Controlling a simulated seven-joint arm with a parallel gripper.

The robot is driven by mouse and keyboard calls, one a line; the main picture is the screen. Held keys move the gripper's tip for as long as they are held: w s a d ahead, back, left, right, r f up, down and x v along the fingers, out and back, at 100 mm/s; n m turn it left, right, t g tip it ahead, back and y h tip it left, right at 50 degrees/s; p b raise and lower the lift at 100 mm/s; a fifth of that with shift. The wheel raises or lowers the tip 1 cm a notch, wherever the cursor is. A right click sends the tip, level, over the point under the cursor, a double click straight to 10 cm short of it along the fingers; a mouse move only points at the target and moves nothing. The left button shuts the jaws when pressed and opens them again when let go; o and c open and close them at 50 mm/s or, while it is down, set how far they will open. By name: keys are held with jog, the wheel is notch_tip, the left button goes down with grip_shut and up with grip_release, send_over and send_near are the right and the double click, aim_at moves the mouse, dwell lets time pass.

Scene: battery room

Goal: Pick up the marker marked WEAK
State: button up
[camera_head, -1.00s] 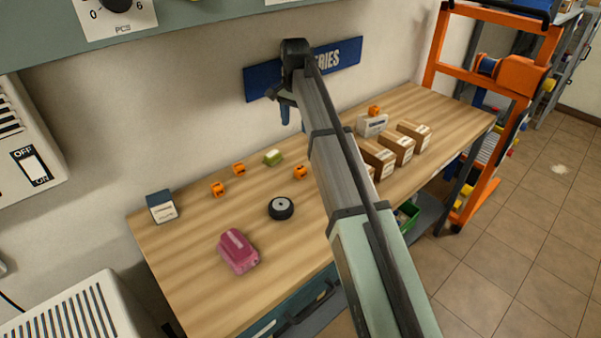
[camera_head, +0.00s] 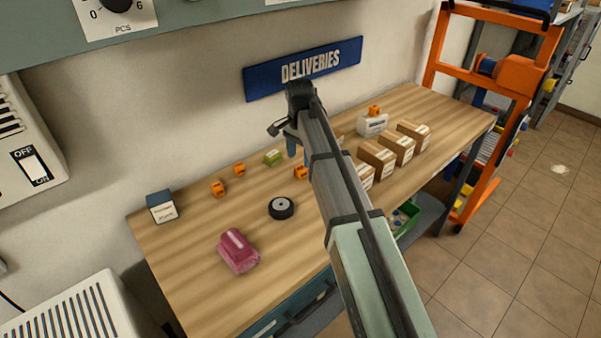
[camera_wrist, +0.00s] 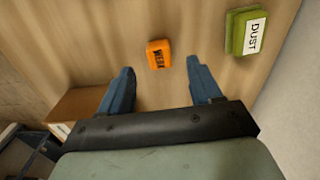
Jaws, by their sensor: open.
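The orange marker (camera_wrist: 159,54) reading WEAK lies on the wooden bench in the wrist view, just beyond and between my two blue fingertips. My gripper (camera_wrist: 162,66) is open and empty, with the fingers spread to either side of the marker's line. In the head view my gripper (camera_head: 291,148) hangs above the bench, and an orange marker (camera_head: 300,173) shows just below it, partly hidden by the arm. Two similar orange markers (camera_head: 218,188) stand to the left; their labels are too small to read there.
A green block (camera_wrist: 246,32) labelled DUST lies right of the marker in the wrist view. A black wheel (camera_head: 281,208), a pink object (camera_head: 238,251) and a small labelled box (camera_head: 161,206) are on the bench. Cardboard boxes (camera_head: 378,158) stand to the right.

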aim_at(301, 168)
jog(key=shift+d+f, duration=0.1)
jog(key=shift+f, duration=2.75)
jog(key=c, duration=1)
